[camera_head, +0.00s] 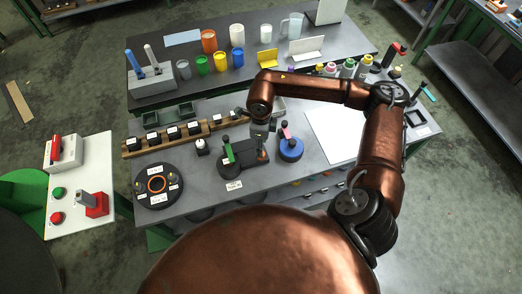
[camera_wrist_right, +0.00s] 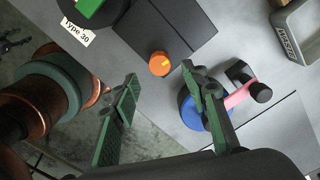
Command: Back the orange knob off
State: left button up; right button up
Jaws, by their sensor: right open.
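The orange knob (camera_wrist_right: 159,63) shows in the right wrist view at the edge of a flat black base plate (camera_wrist_right: 185,25). It has a small yellow mark on top. My right gripper (camera_wrist_right: 160,74) is open, one green-padded finger on each side of the knob in the picture. I cannot tell whether the fingertips are level with it or above it; no contact shows. My left gripper is not in view.
A blue round piece with a pink handle (camera_head: 291,149) stands close to the right finger. A green-handled piece (camera_head: 228,152) is on the left. A "Type 30" label (camera_wrist_right: 76,32) lies nearby. A black round fixture (camera_head: 158,196) and a wooden rack (camera_head: 180,138) are further left.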

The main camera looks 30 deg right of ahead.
notch_tip(320, 180, up, 6)
dwell(0.8)
